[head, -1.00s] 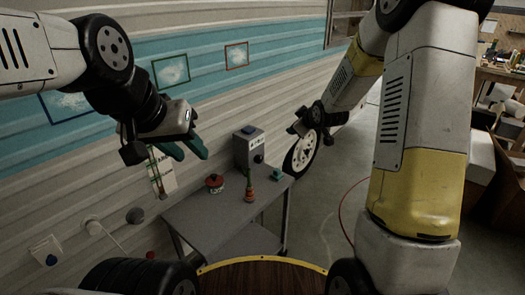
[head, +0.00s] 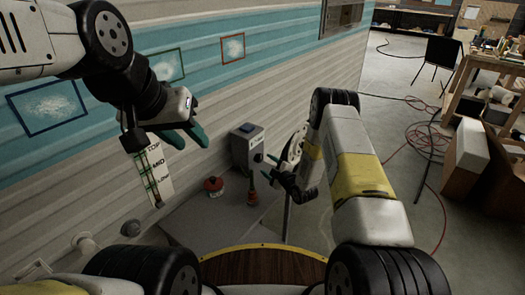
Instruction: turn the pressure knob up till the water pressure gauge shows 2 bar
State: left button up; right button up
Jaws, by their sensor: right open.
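My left gripper (head: 187,135) is open and empty, with dark green fingers, in front of the camper wall at the upper left. My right gripper (head: 268,168) is open and empty, just right of a grey box (head: 240,150) with a blue top. I cannot tell whether this box bears the pressure knob. No pressure gauge can be made out, and no reading shows.
A grey table (head: 195,226) carries the box, a red round item (head: 214,186) and a red and green item (head: 252,190). A white card (head: 154,172) marked TOP and MID hangs on the wall. Red hose (head: 432,140) lies on the floor at the right.

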aim_at(261, 159)
jog(key=x, duration=0.5)
jog(key=shift+w+a, duration=0.1)
jog(key=shift+w, duration=0.05)
grip_shut()
